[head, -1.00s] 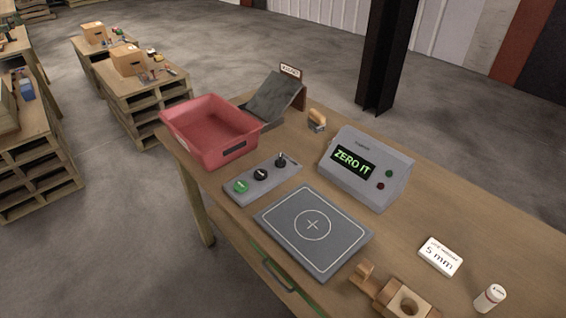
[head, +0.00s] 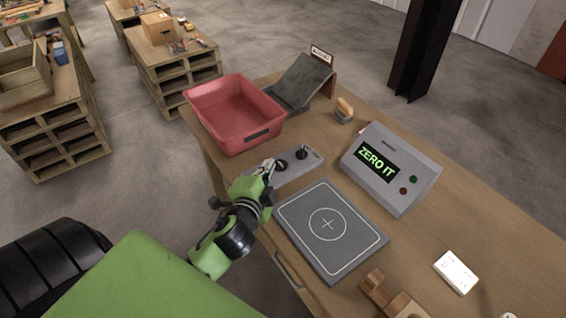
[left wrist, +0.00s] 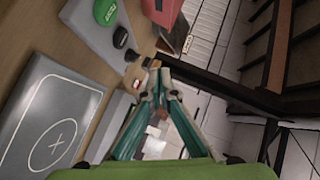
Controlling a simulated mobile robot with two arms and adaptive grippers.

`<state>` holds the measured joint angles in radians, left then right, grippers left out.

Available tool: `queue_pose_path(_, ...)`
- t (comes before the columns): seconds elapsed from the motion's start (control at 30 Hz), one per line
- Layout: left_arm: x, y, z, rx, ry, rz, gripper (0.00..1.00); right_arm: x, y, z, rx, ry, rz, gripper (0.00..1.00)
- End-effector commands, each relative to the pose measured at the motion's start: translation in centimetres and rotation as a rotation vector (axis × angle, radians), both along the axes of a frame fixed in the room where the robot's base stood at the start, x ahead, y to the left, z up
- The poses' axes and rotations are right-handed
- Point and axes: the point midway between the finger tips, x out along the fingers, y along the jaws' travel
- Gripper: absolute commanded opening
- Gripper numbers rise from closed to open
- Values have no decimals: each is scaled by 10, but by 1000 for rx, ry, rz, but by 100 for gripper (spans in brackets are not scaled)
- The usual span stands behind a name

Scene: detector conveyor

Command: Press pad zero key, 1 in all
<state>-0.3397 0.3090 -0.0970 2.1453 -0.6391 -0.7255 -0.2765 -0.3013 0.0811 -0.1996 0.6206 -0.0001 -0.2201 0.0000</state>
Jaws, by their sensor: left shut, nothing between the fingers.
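A grey key panel (head: 312,160) lies on the bench behind the pad, with two black controls (head: 281,166) showing on it. Its green round key (left wrist: 105,12) shows in the left wrist view; in the head view my gripper covers that end of the panel. I cannot read which key is the zero key. The dark pad (head: 310,252) with a circle and cross lies in front of the panel. A grey box with a display (head: 377,164) reads "ZERO IT". My left gripper (head: 267,167) is shut and empty, over the panel's left end; contact is not clear. My right gripper is out of view.
A red bin (head: 258,142) and a dark sloped chute (head: 298,88) stand behind the panel. A wooden-handled tool (head: 344,110) lies near the display box. A white card (head: 456,271) and a wooden fixture (head: 377,288) are at the front right.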

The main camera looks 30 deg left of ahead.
Motion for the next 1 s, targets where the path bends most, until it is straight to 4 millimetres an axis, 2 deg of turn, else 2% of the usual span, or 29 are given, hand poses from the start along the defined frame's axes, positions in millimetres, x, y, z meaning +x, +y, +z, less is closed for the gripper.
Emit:
queue_pose_path(0.03, 14, 1, 21, 99, -54, -45, 0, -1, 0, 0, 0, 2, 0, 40)
queue_pose_path(0.13, 37, -6, 64, 324, -160, -149, 0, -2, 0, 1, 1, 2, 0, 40)
queue_pose_path(0.23, 57, -24, 104, 591, -260, -269, 0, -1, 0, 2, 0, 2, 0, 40)
queue_pose_path(0.33, 70, -48, 131, 872, -339, -397, 0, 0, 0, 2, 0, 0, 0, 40)
queue_pose_path(0.43, 79, -72, 142, 1157, -388, -528, 0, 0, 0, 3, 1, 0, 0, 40)
queue_pose_path(0.57, 87, -95, 134, 1524, -405, -707, 0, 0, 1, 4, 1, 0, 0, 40)
queue_pose_path(0.7, 94, -96, 102, 1903, -353, -919, 0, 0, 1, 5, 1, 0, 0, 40)
queue_pose_path(0.77, 97, -86, 85, 2056, -304, -1017, 0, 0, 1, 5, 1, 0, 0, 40)
queue_pose_path(0.83, 100, -67, 65, 2218, -228, -1135, 0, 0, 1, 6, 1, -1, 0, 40)
queue_pose_path(1.0, 100, -6, 29, 2481, -10, -1393, 0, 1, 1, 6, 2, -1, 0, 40)
